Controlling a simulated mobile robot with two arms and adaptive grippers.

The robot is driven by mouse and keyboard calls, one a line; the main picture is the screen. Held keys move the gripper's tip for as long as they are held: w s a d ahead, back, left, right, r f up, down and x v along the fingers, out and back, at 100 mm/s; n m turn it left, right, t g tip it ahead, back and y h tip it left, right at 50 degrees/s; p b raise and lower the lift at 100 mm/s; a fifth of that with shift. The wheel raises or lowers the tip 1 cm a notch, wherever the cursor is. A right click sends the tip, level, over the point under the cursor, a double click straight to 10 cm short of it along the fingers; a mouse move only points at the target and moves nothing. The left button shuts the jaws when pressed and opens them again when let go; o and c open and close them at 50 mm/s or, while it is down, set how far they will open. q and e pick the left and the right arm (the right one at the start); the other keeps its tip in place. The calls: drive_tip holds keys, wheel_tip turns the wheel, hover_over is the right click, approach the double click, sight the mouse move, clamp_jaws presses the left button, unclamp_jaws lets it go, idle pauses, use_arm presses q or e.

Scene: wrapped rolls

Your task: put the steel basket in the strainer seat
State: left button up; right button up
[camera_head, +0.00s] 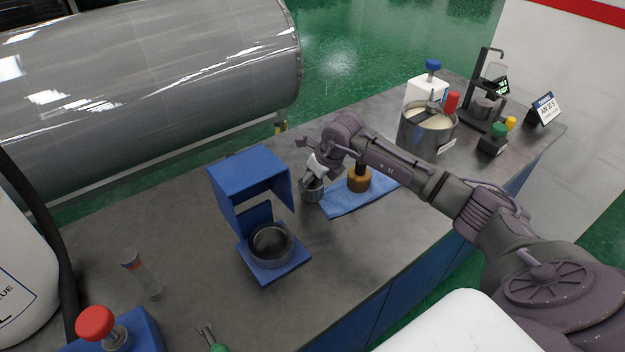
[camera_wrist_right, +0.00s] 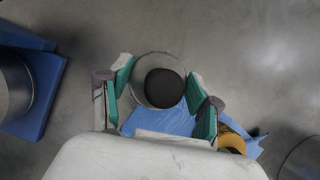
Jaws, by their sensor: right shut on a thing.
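The steel basket (camera_head: 313,192) is a small grey cylinder at the left end of the blue cloth. My right gripper (camera_head: 316,176) is above it and shut on it. In the right wrist view the round basket (camera_wrist_right: 163,88) with a dark centre sits between the two green-padded fingers (camera_wrist_right: 161,92). I cannot tell whether its bottom touches the counter. The strainer seat (camera_head: 271,243) is a steel ring on a blue base, left of and nearer than the basket, under a blue hood (camera_head: 250,172). Part of it shows at the left of the wrist view (camera_wrist_right: 12,85).
A brown-topped round tool (camera_head: 359,180) stands on the blue cloth (camera_head: 345,203). A steel pot (camera_head: 425,133) and several small items stand at the back right. A clear tube (camera_head: 143,275) and a red knob (camera_head: 95,322) are at the front left. The hood's panels rise behind the seat.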

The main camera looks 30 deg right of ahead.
drive_tip(key=shift+s+f, duration=0.25)
drive_tip(key=shift+f, duration=0.35)
drive_tip(key=shift+a+f, duration=0.1)
drive_tip(key=shift+f, duration=0.05)
drive_tip(key=shift+c, duration=1.4)
drive_tip(key=o, duration=1.6)
drive_tip(key=shift+w, duration=0.15)
drive_tip(key=shift+d, duration=0.2)
drive_tip(key=shift+a+r, duration=0.1)
drive_tip(key=shift+r, duration=0.1)
